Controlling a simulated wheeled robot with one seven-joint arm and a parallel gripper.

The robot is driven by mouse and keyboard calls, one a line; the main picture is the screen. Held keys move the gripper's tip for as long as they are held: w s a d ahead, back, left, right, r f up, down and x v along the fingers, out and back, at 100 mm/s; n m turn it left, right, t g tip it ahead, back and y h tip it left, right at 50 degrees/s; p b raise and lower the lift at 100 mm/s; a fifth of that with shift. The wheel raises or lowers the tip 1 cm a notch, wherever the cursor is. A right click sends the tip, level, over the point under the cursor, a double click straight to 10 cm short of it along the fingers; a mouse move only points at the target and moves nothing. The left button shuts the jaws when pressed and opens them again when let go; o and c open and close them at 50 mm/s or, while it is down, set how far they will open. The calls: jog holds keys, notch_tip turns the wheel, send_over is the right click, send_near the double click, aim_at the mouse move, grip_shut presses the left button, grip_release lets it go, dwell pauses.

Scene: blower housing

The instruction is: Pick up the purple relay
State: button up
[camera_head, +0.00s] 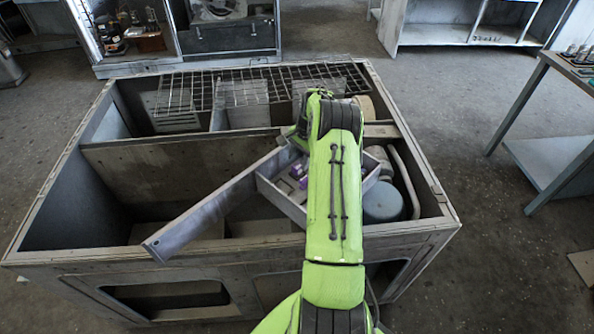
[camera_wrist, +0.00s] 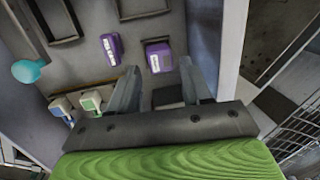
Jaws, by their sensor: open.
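Two purple pieces stand in a shallow grey tray (camera_head: 275,196). In the wrist view one is a boxy purple block (camera_wrist: 159,57) and the other a narrower purple piece with a white label (camera_wrist: 110,48). I cannot tell for certain which is the relay. Purple also shows beside my arm in the head view (camera_head: 302,182). My gripper (camera_wrist: 159,68) is open, its fingers pointing towards the tray. The boxy block appears just beyond the gap between the fingertips, with nothing held. In the head view my arm hides the gripper.
The tray sits inside a large open housing (camera_head: 190,258) with a slanted grey panel (camera_head: 205,213) beside it. A wire grid (camera_head: 200,90) covers the back. A blue-grey cylinder (camera_head: 383,202) stands right of my arm. White-topped blocks (camera_wrist: 91,101) and a teal round piece (camera_wrist: 28,70) lie left.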

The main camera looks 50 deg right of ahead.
aim_at(298, 166)
jog(key=f, duration=0.3)
jog(key=shift+w+a+f, duration=0.2)
jog(key=shift+w+f, duration=0.05)
jog(key=shift+f, duration=0.05)
jog(key=c, duration=0.6)
jog(key=shift+r, duration=0.15)
notch_tip(298, 166, up, 10)
jog(key=shift+f, duration=0.1)
jog(key=shift+c, duration=0.2)
